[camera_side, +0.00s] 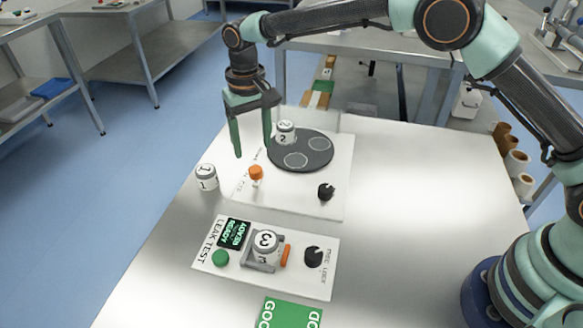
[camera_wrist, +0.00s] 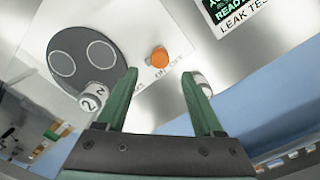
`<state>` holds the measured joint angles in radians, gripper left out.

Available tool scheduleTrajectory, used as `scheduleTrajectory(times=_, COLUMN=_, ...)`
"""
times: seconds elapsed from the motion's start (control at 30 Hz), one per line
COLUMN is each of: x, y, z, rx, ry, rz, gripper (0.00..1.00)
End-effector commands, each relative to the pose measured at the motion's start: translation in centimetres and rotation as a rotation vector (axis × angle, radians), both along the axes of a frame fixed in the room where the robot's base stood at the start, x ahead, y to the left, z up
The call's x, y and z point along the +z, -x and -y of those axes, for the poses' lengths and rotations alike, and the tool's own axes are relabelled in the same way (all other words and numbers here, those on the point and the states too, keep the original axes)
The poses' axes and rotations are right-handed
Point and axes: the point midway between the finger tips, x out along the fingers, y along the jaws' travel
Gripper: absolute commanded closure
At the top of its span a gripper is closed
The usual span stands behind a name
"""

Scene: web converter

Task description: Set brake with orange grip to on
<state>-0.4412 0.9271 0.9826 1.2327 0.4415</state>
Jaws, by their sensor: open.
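The brake's orange grip (camera_side: 256,173) stands up from the white plate (camera_side: 312,205), in front of the dark round turntable (camera_side: 318,160). In the wrist view the orange grip (camera_wrist: 159,60) shows between and just beyond the fingertips. Small lettering sits beside it, partly covered, and I cannot tell which setting the brake is at. My gripper (camera_side: 252,151) is open and empty, pointing down above and slightly behind the grip, apart from it. In the wrist view my gripper (camera_wrist: 158,74) has its green fingers spread.
White canister 2 (camera_side: 285,132) stands on the turntable, close to my right finger; canister 1 (camera_side: 206,177) stands left of the plate. A black knob (camera_side: 326,191) is at the plate's right. The leak test panel (camera_side: 210,262) holds canister 3 (camera_side: 266,241) and an orange bar (camera_side: 285,256).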

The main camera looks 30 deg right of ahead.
Motion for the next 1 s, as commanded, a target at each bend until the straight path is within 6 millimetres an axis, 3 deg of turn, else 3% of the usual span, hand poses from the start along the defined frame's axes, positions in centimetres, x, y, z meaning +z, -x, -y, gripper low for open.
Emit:
scheduleTrajectory(times=0.1, x=-2.4, y=0.1, z=0.1, rx=0.0, ry=0.001, rz=-0.003, gripper=0.31)
scheduleTrajectory(times=0.3, x=-5.2, y=0.0, z=0.0, rx=0.0, ry=0.001, rz=-0.001, gripper=0.31)
scheduleTrajectory(times=0.5, x=-6.4, y=0.0, z=0.0, rx=0.0, ry=0.0, rz=0.0, gripper=0.31)
scheduleTrajectory(times=0.77, x=-6.5, y=0.0, z=0.0, rx=0.0, ry=0.0, rz=0.001, gripper=0.31)
scheduleTrajectory(times=0.8, x=-6.5, y=0.0, z=0.0, rx=0.0, ry=0.0, rz=0.001, gripper=0.39)
scheduleTrajectory(times=0.97, x=-6.5, y=0.0, z=0.0, rx=0.0, ry=0.0, rz=0.001, gripper=1.0)
scheduleTrajectory(times=1.0, x=-6.5, y=0.0, z=0.0, rx=0.0, ry=0.0, rz=0.001, gripper=1.0)
